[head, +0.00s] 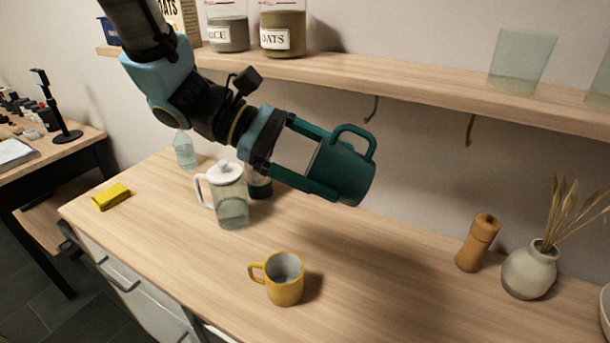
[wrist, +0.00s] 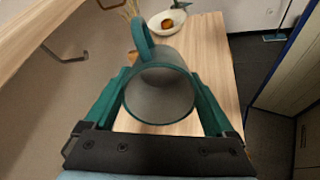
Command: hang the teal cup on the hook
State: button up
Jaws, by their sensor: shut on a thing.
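The teal cup (head: 347,174) is in the air above the counter, lying on its side with its handle (head: 357,136) on top. My gripper (head: 326,166) is shut on it, one finger on each side. In the wrist view the cup's open mouth (wrist: 160,95) faces my camera and the inside looks empty. Two hooks hang under the shelf: a grey hook (head: 372,108) just behind and above the cup, and a brass hook (head: 470,129) further right. A dark hook (wrist: 66,53) shows left of the cup in the wrist view. The handle is apart from both hooks.
The wooden shelf (head: 420,95) runs above the cup, with jars and glasses on it. On the counter (head: 380,290) stand a yellow mug (head: 284,279), a glass pot with white lid (head: 230,198), a wooden mill (head: 478,243) and a vase (head: 530,270).

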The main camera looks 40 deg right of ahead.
jog(key=shift+w+d+r, duration=0.1)
jog(key=shift+w+d, duration=0.05)
jog(key=shift+d, duration=0.1)
jog(key=w+d+f, duration=0.2)
jog(key=w+d, duration=0.1)
jog(key=d, duration=0.7)
jog(key=shift+w, duration=0.15)
dwell(0.9)
dwell(0.7)
jog(key=o, duration=1.5)
jog(key=b+v, duration=0.3)
jog(key=v, duration=0.8)
